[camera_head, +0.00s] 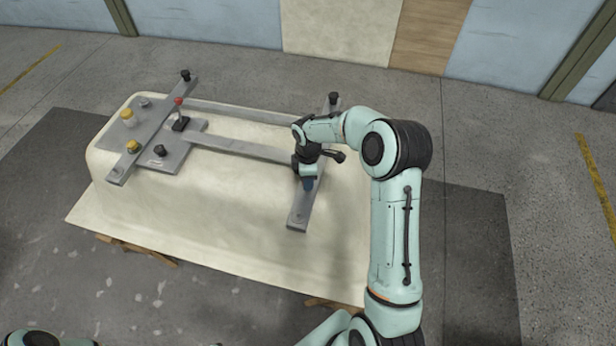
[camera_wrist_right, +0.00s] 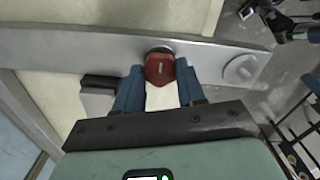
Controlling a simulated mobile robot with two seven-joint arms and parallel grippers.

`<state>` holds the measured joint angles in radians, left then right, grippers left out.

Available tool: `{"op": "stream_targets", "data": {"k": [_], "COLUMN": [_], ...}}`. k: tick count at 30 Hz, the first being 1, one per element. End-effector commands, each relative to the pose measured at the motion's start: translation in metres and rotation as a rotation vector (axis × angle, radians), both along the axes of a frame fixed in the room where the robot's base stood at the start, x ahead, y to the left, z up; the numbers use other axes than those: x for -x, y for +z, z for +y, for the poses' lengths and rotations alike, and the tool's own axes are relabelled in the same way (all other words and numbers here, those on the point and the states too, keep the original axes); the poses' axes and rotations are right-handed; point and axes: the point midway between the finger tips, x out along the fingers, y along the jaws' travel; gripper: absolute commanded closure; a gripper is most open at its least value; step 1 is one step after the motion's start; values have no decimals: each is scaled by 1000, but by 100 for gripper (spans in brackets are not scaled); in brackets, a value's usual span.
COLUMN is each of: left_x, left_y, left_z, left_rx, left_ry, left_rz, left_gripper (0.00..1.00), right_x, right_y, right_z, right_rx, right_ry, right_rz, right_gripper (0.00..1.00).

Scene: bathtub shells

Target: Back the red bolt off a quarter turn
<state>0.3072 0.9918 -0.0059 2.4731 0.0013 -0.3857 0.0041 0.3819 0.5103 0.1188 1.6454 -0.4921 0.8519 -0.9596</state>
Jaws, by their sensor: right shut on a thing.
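The red bolt (camera_wrist_right: 160,68) shows in the right wrist view, a red head at the edge of a grey metal crossbar (camera_wrist_right: 90,46). The blue fingers of my right gripper (camera_wrist_right: 160,84) stand on either side of it and are shut on it. In the head view my right gripper (camera_head: 308,184) points down at the right-hand crossbar (camera_head: 298,217) on the tub shell, and the bolt is hidden there. My left gripper is out of view.
The cream upturned tub shell (camera_head: 230,225) carries a grey frame with long rails (camera_head: 240,149). At its left end are a red-knobbed lever (camera_head: 179,101), yellow knobs (camera_head: 127,114) and black knobs. A round grey boss (camera_wrist_right: 241,68) sits on the crossbar right of the bolt.

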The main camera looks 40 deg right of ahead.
Motion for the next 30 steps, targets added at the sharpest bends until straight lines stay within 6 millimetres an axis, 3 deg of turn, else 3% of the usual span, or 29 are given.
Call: {"op": "stream_targets", "data": {"k": [1,2,3,4,16,30], "left_x": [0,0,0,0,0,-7], "left_y": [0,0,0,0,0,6], "left_z": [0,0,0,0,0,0], "left_rx": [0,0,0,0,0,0], "left_ry": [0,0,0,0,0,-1], "left_rz": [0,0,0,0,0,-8], "left_gripper": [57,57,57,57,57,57], "right_x": [0,0,0,0,-1,-1], "right_y": [0,0,0,0,9,107], "right_z": [0,0,0,0,0,0], "right_rx": [1,1,1,1,1,0], "right_ry": [0,-1,-1,-1,-2,-1], "right_rz": [-1,-1,-1,-1,-3,-6], "right_gripper": [91,51,38,35,35,35]}}
